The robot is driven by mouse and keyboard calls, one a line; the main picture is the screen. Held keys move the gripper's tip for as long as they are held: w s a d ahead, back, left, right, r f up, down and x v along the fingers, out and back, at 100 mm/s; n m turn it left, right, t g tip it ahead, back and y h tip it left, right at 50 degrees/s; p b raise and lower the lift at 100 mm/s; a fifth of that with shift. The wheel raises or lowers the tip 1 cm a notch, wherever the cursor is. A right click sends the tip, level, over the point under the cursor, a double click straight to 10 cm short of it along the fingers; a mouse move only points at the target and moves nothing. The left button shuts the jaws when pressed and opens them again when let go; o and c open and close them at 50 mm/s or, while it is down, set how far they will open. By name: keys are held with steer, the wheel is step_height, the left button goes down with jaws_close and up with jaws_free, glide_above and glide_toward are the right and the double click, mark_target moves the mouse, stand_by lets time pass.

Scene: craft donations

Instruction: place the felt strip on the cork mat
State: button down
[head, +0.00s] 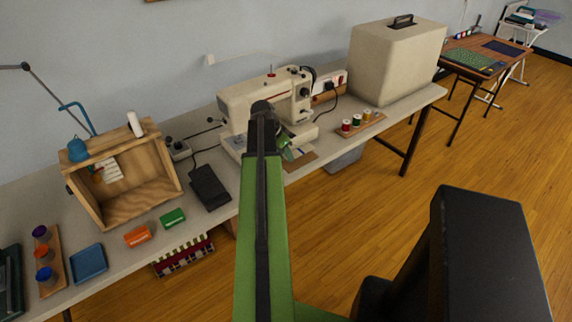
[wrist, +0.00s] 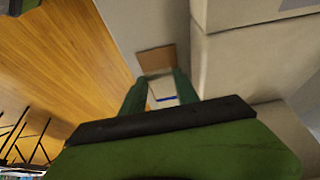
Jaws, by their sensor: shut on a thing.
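My gripper (head: 288,152) is at the front of the sewing machine, over the front edge of the table, its green fingers partly hidden by my arm. In the wrist view my gripper (wrist: 161,88) is shut on a thin piece. A narrow blue strip (wrist: 166,99), which looks like the felt strip, shows between the fingers, with pale and orange patches beside it. The cork mat (head: 303,161) is a small brown square on the table, just right of my gripper. It also shows in the wrist view (wrist: 156,57), beyond the fingertips, and looks bare there.
The sewing machine (head: 245,100) stands close behind my gripper. A thread-spool tray (head: 378,121) and a large beige case (head: 385,65) stand to the right. A black pedal (head: 210,187), a wooden box (head: 165,190) and small orange (head: 137,236) and green (head: 172,217) packs are left.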

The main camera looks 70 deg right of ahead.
mark_target(288, 165)
step_height(288, 165, down, 4)
steer(key=b, duration=0.4)
steer(key=shift+f, duration=0.15)
steer(key=shift+r, duration=0.2)
steer(key=c, duration=1.4)
jaws_free()
steer(key=shift+f, duration=0.2)
steer(key=o, duration=0.5)
steer(key=shift+r, duration=0.1)
steer(key=shift+r, duration=0.1)
steer(key=p+v, duration=1.1)
steer(key=v, duration=0.1)
